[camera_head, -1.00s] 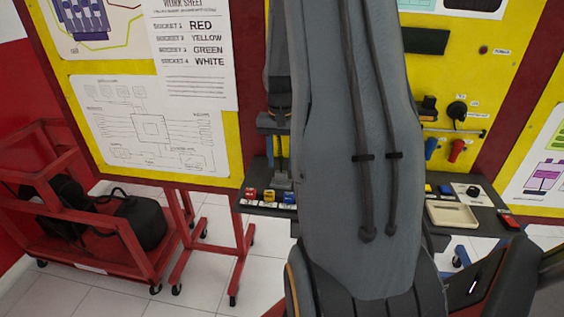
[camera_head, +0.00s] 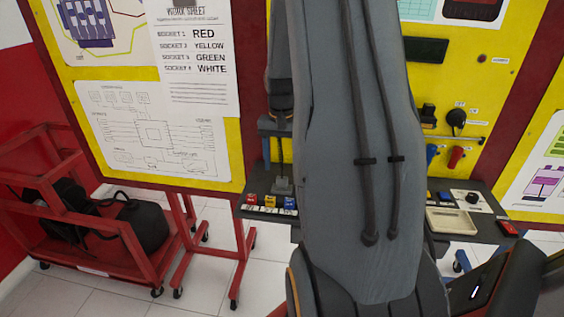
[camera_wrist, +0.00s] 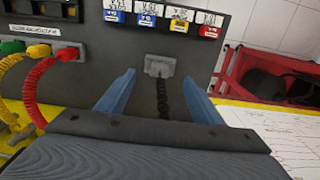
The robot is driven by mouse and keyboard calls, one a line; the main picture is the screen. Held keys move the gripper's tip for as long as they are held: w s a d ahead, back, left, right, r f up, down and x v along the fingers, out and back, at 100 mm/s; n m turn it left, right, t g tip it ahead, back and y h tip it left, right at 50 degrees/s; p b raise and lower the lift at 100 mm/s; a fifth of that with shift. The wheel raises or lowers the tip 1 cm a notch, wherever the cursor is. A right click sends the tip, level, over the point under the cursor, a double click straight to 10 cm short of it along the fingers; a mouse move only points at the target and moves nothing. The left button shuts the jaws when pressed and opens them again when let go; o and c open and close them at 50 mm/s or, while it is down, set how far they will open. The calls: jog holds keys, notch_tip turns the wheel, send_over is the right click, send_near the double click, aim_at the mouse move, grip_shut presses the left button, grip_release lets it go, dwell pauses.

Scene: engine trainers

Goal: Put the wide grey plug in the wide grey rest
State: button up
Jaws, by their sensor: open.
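The wide grey plug (camera_wrist: 160,66) sits on the dark shelf in the wrist view, with a black coiled cable (camera_wrist: 163,100) running from it toward the yellow panel. The plug also shows in the head view (camera_head: 283,186), at the shelf's left part. My gripper (camera_wrist: 159,77) is open and empty, its two blue fingers standing apart on either side of the cable, with the plug between and beyond the tips. I cannot tell whether the fingers reach the plug's height. I cannot make out the wide grey rest; my arm hides the middle of the shelf.
Red, yellow and blue labelled blocks (camera_head: 270,202) line the shelf's front edge beside the plug. Plugs with red (camera_wrist: 67,54) and yellow (camera_wrist: 10,47) cables are left in the wrist view. A cream tray (camera_head: 451,220) lies on the shelf's right part. A red cart (camera_head: 85,240) stands left.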

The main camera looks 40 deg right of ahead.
notch_tip(320, 180, up, 8)
jog(key=b, duration=0.2)
dwell(0.5)
jog(key=shift+f, duration=0.1)
jog(key=s+a+f+n+b, duration=0.2)
jog(key=s+a+f+n, duration=0.2)
jog(key=a, duration=1)
jog(key=s+a+f+n+t+b, duration=0.1)
jog(key=s+a+f+n, duration=0.4)
jog(key=a, duration=0.9)
jog(key=shift+a+f+n+b, duration=0.15)
jog(key=shift+f+n+b, duration=0.35)
jog(key=shift+f+b, duration=0.15)
